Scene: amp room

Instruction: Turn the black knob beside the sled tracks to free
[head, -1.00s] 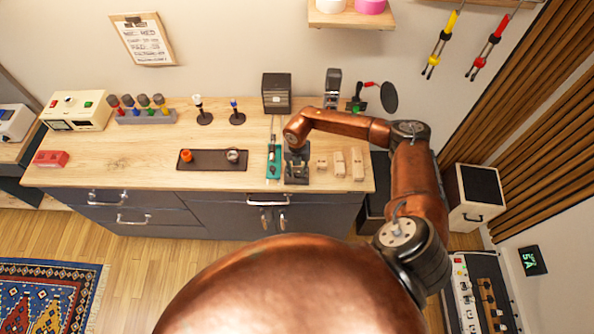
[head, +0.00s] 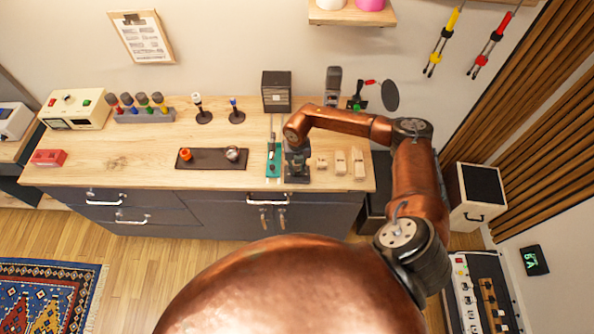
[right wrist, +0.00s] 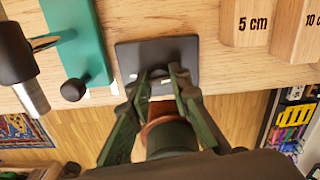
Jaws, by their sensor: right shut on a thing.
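The black knob (right wrist: 157,71) sits on a dark square plate (right wrist: 130,57) beside a teal track piece (right wrist: 72,35) in the right wrist view. My right gripper (right wrist: 157,84) has its fingers on both sides of the knob and is shut on it; the fingers hide part of it, so its setting cannot be read. A smaller black ball knob (right wrist: 73,90) stands at the near end of the teal piece. In the head view the teal track (head: 274,163) lies just left of my right gripper (head: 297,163). My left gripper is not in view.
Wooden blocks (head: 340,163), one marked 5 cm, stand close to the right. A dark tray (head: 212,165) with an orange item and a metal item lies to the left. A metal cylinder (right wrist: 30,95) sits left of the teal piece. The table's front edge is close.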

